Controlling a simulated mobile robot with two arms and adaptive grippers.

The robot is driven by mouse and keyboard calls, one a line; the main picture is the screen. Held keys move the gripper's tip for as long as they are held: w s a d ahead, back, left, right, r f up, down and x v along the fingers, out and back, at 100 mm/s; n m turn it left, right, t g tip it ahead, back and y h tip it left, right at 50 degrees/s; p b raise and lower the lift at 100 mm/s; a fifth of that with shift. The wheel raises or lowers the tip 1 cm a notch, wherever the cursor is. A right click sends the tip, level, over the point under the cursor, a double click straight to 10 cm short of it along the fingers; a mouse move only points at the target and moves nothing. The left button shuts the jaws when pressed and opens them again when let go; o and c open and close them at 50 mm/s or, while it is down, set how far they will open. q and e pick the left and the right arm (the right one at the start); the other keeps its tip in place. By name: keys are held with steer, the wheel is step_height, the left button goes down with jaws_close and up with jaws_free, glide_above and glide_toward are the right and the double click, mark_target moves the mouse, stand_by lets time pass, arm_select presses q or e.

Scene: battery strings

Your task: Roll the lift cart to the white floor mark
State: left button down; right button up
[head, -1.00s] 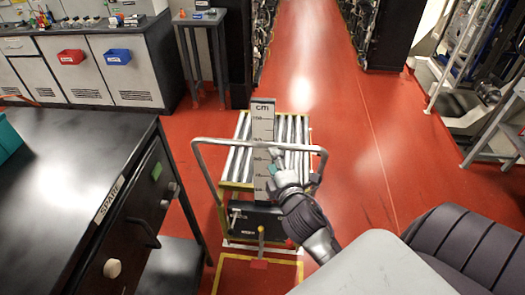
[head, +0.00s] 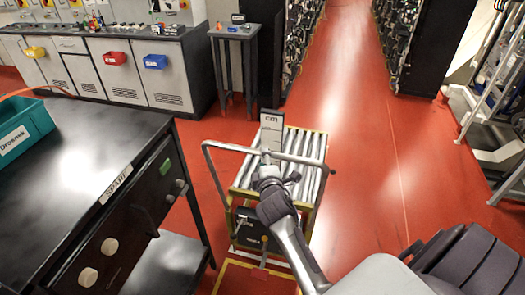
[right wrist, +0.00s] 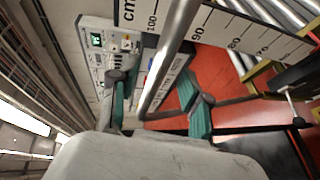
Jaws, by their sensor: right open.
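The lift cart (head: 236,196) stands ahead of me, with a bed of grey rollers, yellow edges and a bent grey push handle (head: 222,146). An upright cm scale (head: 271,132) rises behind the handle. My right gripper (head: 268,172) is at the middle of the handle, its fingers mostly hidden by my wrist. In the right wrist view, my right gripper (right wrist: 154,88) is open, with its teal-padded fingers on either side of the grey handle bar (right wrist: 166,60). I cannot make out the white floor mark for certain. My left gripper is not in view.
A black workbench (head: 75,150) with a teal bin (head: 22,128) stands close on the left. A small table (head: 236,33) and grey cabinets (head: 125,70) stand farther back. Yellow floor tape (head: 225,272) lies before the cart. The red aisle (head: 345,110) beyond is clear between racks.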

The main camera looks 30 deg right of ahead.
steer(key=x, duration=0.3)
steer(key=shift+w+f, duration=0.1)
steer(key=shift+w, duration=0.25)
steer(key=shift+w+d, duration=0.15)
steer(key=shift+w, duration=0.05)
steer(key=shift+c, duration=0.3)
steer(key=shift+f, duration=0.1)
steer(key=c, duration=0.8)
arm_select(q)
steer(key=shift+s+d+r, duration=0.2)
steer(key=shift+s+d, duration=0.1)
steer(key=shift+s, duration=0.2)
arm_select(e)
jaws_close()
steer(key=shift+w+d, duration=0.1)
